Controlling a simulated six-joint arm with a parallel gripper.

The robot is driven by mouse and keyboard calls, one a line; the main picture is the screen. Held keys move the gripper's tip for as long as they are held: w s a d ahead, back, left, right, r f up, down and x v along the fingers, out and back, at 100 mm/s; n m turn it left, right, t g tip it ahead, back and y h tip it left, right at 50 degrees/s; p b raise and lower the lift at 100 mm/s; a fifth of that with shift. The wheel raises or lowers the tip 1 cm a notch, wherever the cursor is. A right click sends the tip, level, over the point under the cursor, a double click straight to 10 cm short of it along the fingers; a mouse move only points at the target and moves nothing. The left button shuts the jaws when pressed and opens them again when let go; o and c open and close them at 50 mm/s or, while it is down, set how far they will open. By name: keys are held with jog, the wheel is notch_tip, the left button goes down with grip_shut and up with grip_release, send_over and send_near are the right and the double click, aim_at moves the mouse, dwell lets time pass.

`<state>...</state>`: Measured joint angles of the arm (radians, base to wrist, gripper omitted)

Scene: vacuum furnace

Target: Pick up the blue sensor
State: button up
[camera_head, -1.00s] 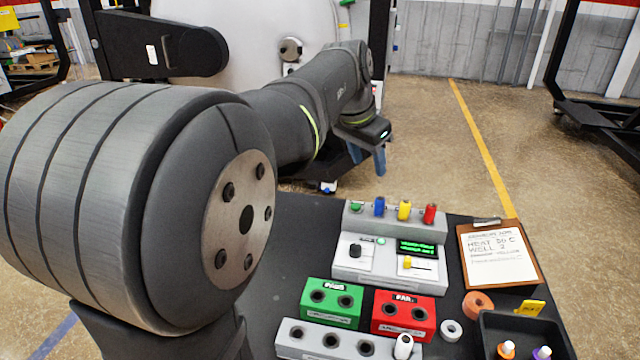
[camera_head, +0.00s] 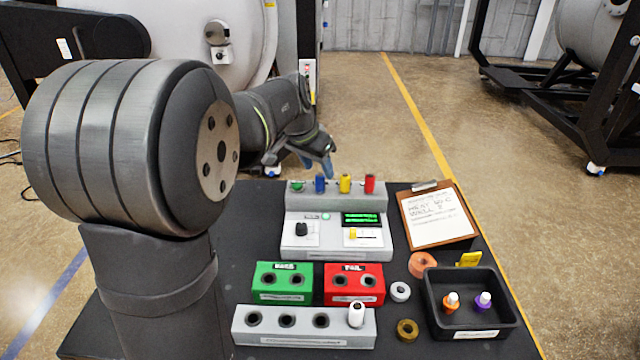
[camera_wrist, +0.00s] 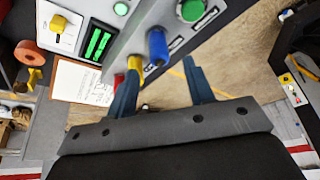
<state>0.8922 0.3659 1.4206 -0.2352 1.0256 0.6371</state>
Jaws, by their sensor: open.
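The blue sensor (camera_head: 320,184) stands upright in the grey rack at the back of the dark table, between a green piece (camera_head: 297,187) and the yellow sensor (camera_head: 345,183). My gripper (camera_head: 318,164) is just behind and above it in the head view, its fingers pointing down. In the wrist view, the blue sensor (camera_wrist: 157,45) lies ahead of and roughly between the two blue-grey fingertips of my open gripper (camera_wrist: 160,72). The jaws are empty. The yellow sensor (camera_wrist: 134,64) is close to the left finger there. I cannot tell whether that finger touches it.
The red sensor (camera_head: 370,184) stands right of the yellow one. In front are a control panel (camera_head: 290,243), green block (camera_head: 283,296), red block (camera_head: 354,299) and grey block (camera_head: 290,340) with a white vial. A clipboard (camera_head: 440,217) and black tray (camera_head: 430,300) are at right.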

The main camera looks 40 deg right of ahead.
aim_at(320, 175)
jog(key=x, duration=0.4)
jog(key=shift+a+f, duration=0.1)
jog(key=shift+f, duration=0.35)
grip_shut()
jog(key=shift+r, duration=0.15)
